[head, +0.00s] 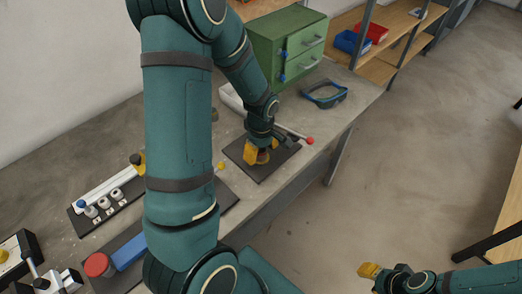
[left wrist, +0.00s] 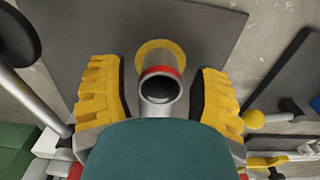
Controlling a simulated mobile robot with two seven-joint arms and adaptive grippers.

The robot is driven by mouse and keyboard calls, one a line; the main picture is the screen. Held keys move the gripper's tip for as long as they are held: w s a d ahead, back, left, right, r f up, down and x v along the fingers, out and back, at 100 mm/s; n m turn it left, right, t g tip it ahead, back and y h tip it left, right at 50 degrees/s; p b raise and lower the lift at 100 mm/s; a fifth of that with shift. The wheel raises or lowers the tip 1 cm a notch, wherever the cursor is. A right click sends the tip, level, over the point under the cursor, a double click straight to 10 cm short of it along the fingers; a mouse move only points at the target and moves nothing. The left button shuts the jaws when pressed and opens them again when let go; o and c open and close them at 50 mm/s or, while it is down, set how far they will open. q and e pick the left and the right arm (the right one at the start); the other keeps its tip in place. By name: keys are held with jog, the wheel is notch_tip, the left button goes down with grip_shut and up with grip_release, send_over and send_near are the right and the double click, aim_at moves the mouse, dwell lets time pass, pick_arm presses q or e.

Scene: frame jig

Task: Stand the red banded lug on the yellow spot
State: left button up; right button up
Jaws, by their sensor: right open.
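The red banded lug (left wrist: 160,88) is a grey metal tube with a red band near its open upper end. In the left wrist view it stands between the fingers of my left gripper (left wrist: 160,95), with a narrow gap on each side. The yellow spot (left wrist: 158,48) shows as a ring around the lug's base on the dark plate (left wrist: 215,25). In the head view my left gripper (head: 258,153) is low over that plate (head: 240,150) and mostly hides the lug. My right gripper (head: 369,270) is open and empty, off the bench at lower right.
A rod with a red knob (head: 310,140) lies close beside my left gripper. A rack of small parts (head: 105,205) is at the left.

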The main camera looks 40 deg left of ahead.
aim_at(261, 149)
pick_arm(q)
jog(key=shift+r, duration=0.5)
notch_tip(261, 149, up, 11)
jog(key=p, duration=0.3)
jog(key=s+d+f+m+t+h, duration=0.1)
jog(key=s+d+f+m+h, duration=0.1)
jog(key=d+f+m, duration=0.5)
jog(key=s+d+f+m+h, duration=0.1)
jog(key=s+d+f+m, duration=0.3)
jog(key=d+f+m, duration=0.4)
jog(key=d+f, duration=0.5)
jog(key=d, duration=0.4)
jog(key=shift+s+d+t+h, duration=0.15)
jog(key=shift+d+t+h, duration=0.25)
jog(key=shift+s+a, duration=0.1)
